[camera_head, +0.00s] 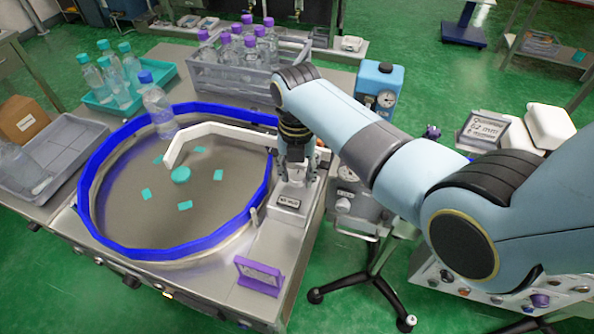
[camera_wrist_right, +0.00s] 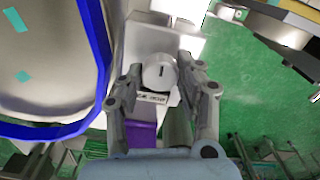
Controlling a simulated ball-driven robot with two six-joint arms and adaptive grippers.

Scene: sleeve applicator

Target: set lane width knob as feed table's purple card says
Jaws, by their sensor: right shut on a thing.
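My right gripper (camera_head: 294,172) reaches down over the metal housing at the right side of the feed table (camera_head: 240,300). In the right wrist view its two fingers (camera_wrist_right: 160,70) are closed on either side of a pale round knob (camera_wrist_right: 158,73) with a short dark mark on its face. A small label plate (camera_head: 288,202) sits just in front of the knob; its print is too small to read. The purple card (camera_head: 259,275) stands upright at the table's front right; its text is not legible. My left gripper is out of view.
A round turntable with a blue rim (camera_head: 88,165) and teal pads lies left of the knob, with a clear bottle (camera_head: 158,108) on its edge. A grey crate of purple-capped bottles (camera_head: 275,78) is behind. A gauge unit (camera_head: 380,80) stands close right.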

